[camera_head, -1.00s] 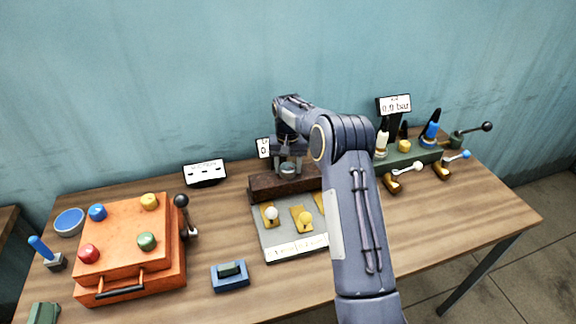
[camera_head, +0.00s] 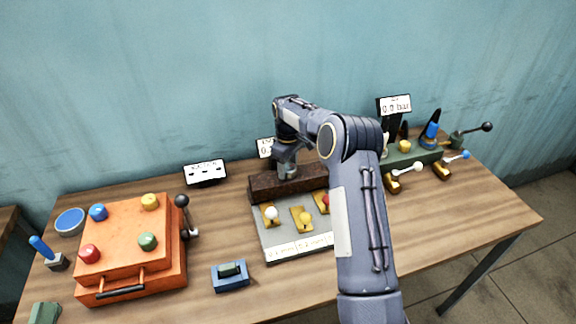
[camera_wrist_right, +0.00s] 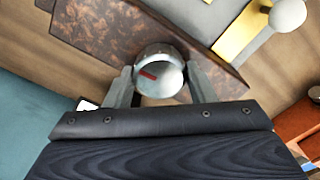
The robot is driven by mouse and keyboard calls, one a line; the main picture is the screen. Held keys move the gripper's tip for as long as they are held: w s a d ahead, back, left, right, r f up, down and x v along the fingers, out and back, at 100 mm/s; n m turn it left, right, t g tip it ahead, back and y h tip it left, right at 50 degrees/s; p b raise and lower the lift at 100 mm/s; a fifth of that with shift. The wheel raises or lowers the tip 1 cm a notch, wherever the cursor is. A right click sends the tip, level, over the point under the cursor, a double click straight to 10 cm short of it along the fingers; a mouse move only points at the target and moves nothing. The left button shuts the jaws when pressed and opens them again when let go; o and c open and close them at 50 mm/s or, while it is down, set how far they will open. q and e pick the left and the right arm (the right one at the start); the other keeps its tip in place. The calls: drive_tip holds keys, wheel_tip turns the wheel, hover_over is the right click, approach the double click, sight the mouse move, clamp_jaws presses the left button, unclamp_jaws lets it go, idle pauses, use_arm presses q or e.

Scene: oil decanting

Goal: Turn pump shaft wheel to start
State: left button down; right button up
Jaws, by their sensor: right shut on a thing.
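The pump shaft wheel (camera_wrist_right: 159,72) is a round metal knob with a red mark on its face. It sits on a dark brown block (camera_wrist_right: 110,38), which also shows in the head view (camera_head: 262,188). My right gripper (camera_wrist_right: 160,90) is shut on the wheel, with one finger on each side of it. In the head view the right gripper (camera_head: 287,168) reaches down onto the block from behind, and the wheel is partly hidden. My left gripper is not in view.
In front of the block is a grey panel (camera_head: 270,243) with yellow-based levers. An orange box (camera_head: 130,275) with coloured knobs stands at left, a blue switch box (camera_head: 230,278) at centre front. A green valve base (camera_head: 425,157) with levers is at right. Bare table lies at front right.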

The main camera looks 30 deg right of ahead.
drive_tip(key=n, duration=0.4)
drive_tip(key=shift+r+n, duration=0.1)
drive_tip(key=shift+n, duration=0.2)
drive_tip(key=n, duration=0.3)
drive_tip(key=shift+n, duration=0.3)
drive_tip(key=n, duration=0.4)
drive_tip(key=shift+p, duration=0.4)
drive_tip(key=n, duration=0.4)
drive_tip(key=shift+n, duration=0.3)
drive_tip(key=o, duration=1)
